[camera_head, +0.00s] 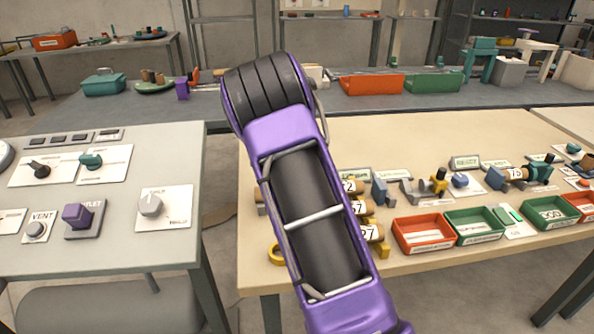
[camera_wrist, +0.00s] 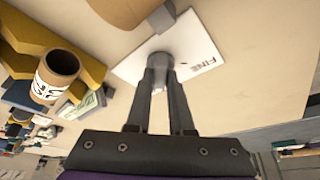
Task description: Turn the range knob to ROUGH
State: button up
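In the wrist view a small grey knob (camera_wrist: 160,57) sits on a white plate (camera_wrist: 197,45) marked FINE; the word ROUGH is not readable there. My gripper (camera_wrist: 160,72) has its two dark fingers close together at the knob, with a narrow gap between them. The fingertips overlap the knob and appear to hold it from both sides. Part of the knob is hidden by the fingers. In the head view my purple arm covers this spot and the gripper does not show.
Cardboard tubes (camera_wrist: 56,76) on yellow stands lie beside the plate in the wrist view. In the head view a left panel (camera_head: 120,232) carries other knobs, including a pale one (camera_head: 151,205). Red (camera_head: 424,231) and green bins stand along the right bench's front.

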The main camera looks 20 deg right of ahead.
jog(key=o, duration=0.4)
jog(key=shift+o, duration=0.2)
jog(key=p+v, duration=0.2)
jog(key=v, duration=1.5)
jog(key=shift+r, duration=0.2)
jog(key=shift+w+a, duration=0.1)
